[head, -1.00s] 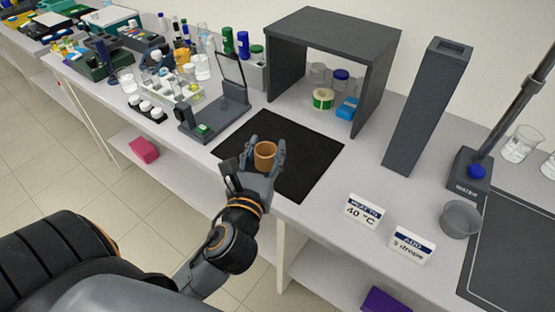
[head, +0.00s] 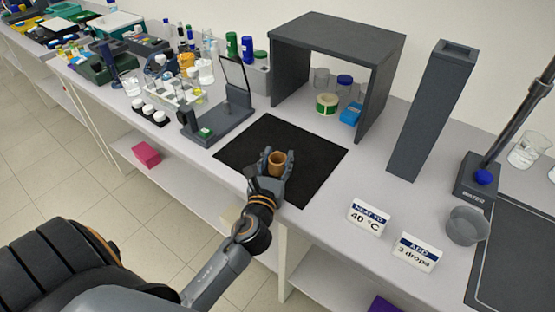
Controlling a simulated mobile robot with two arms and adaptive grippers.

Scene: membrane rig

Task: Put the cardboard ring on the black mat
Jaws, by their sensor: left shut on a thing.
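The cardboard ring (head: 277,163) is a short brown tube, upright, in the head view. My left gripper (head: 272,172) is shut on it, with its fingers on both sides of the ring. The black mat (head: 312,150) lies flat on the bench, and the ring appears over its front middle part. I cannot tell whether the ring's bottom touches the mat, because the gripper hides it. My right gripper is not in view.
A grey shelf (head: 340,40) stands behind the mat, with jars and a tape roll (head: 327,104) under it. A grey stand (head: 218,118) is left of the mat. A tall grey column (head: 432,110) and two label signs (head: 368,217) are to the right. The rest of the mat is clear.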

